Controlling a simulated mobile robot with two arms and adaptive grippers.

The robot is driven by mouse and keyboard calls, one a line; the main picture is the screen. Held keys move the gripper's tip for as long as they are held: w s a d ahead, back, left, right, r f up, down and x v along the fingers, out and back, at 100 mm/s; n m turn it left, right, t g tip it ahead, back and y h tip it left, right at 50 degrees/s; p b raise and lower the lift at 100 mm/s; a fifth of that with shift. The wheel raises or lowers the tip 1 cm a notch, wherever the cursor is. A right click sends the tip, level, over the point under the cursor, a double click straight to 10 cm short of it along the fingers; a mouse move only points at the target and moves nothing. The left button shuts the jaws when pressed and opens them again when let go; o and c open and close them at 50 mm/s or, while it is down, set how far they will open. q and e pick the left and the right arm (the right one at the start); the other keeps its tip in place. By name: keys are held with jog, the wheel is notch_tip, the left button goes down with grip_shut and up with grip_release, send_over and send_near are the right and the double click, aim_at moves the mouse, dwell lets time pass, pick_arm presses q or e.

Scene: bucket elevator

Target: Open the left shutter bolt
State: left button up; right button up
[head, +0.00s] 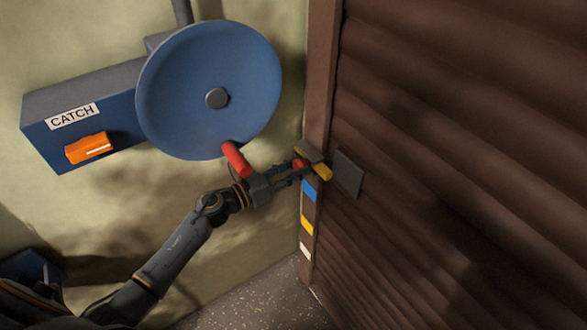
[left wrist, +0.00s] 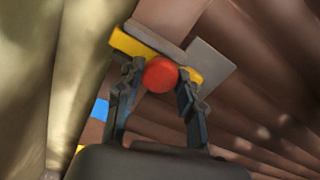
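The left shutter bolt has a yellow bar (head: 321,171) and a round red knob (left wrist: 160,74). It sits at the left edge of the brown shutter (head: 450,150), by grey plates. In the left wrist view the yellow bar (left wrist: 133,45) runs behind the knob and the fingers. My left gripper (head: 297,166) is at the bolt. Its two fingers (left wrist: 160,82) stand on either side of the red knob, with what looks like a small gap; firm contact does not show. My right gripper is in neither view.
A blue wheel (head: 190,90) with a red handle (head: 236,159) hangs on the wall close above my left forearm. A blue box labelled CATCH (head: 48,140) with an orange lever (head: 89,148) is left of it. Blue, yellow and white patches run down the frame below the bolt.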

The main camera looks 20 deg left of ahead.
aim_at(297, 150)
pick_arm(q)
jog(key=c, duration=0.3)
grip_shut()
jog(key=shift+w+a+f+b, duration=0.15)
jog(key=shift+a+b, duration=0.1)
jog(key=shift+b, duration=0.15)
jog(key=w+a+b, duration=0.2)
jog(key=a+b, duration=0.1)
jog(key=shift+w+f, duration=0.1)
jog(key=shift+w, duration=0.1)
jog(key=shift+w+a, duration=0.25)
jog(key=shift+a, duration=0.1)
jog(key=shift+r, duration=0.2)
jog(key=o, duration=1.2)
grip_release()
